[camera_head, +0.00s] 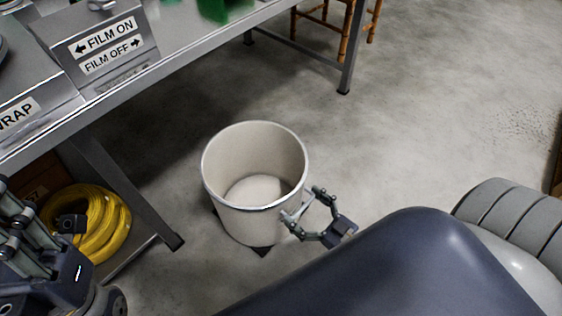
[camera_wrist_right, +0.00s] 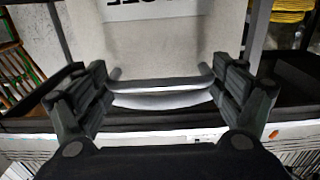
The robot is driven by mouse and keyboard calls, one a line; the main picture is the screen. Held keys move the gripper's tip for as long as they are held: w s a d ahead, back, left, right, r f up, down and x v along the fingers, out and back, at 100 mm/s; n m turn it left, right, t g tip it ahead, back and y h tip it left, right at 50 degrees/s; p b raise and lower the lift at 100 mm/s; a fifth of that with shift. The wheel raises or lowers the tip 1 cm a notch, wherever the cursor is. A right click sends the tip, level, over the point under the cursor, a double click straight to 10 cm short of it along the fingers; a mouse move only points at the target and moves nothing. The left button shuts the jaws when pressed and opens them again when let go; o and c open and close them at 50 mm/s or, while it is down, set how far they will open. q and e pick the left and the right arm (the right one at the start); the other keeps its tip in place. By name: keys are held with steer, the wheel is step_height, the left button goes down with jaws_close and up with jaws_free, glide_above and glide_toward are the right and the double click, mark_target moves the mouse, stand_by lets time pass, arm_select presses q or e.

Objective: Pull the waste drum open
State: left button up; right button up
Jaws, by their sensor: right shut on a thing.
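The waste drum (camera_head: 228,218) is a cream open-topped cylinder with a pale rim, standing upright on the floor on dark feet. It looks empty inside. My right gripper (camera_head: 300,208) is at the drum's right front side, shut on its handle. In the right wrist view, the pale handle bar (camera_wrist_right: 165,85) lies between the two fingers of my right gripper (camera_wrist_right: 162,92), with the drum's wall (camera_wrist_right: 160,45) and part of a printed label behind it. My left gripper (camera_head: 50,235) is at the lower left edge, away from the drum; its finger opening is unclear.
A metal workbench (camera_head: 200,48) with film-switch labels stands at upper left; its leg (camera_head: 128,193) is left of the drum. A yellow coil (camera_head: 100,225) lies under it. A wooden stool (camera_head: 345,28) stands at the back. The floor (camera_head: 430,120) right of the drum is clear.

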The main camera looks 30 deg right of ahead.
steer(key=v, duration=0.4)
steer(key=p+v, duration=0.1)
steer(key=v, duration=0.1)
steer(key=shift+s+a+f, duration=0.1)
steer(key=shift+a+f, duration=0.05)
steer(key=shift+a, duration=0.15)
